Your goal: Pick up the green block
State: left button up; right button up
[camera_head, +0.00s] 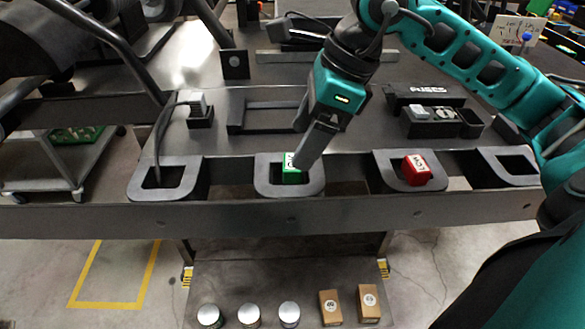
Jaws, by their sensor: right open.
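The green block (291,175) has a white label on top. It sits in a U-shaped dark holder (262,187) near the front edge of the dark bench. My right gripper (301,164) comes down from above and its fingers are at the block's upper right, covering part of it. The fingers are open; whether they touch the block I cannot tell. My left gripper is not in view.
A red block (416,170) sits in another holder to the right. Empty holders stand at the far left (140,187) and far right (525,178). Several cans and boxes stand on a lower shelf (225,285). A black tray (440,122) lies behind.

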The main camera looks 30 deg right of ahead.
jog(key=b+x, duration=0.1)
jog(key=x, duration=0.4)
jog(key=shift+f, duration=0.15)
jog(key=shift+d, duration=0.1)
jog(key=c, duration=1)
jog(key=shift+c, duration=0.2)
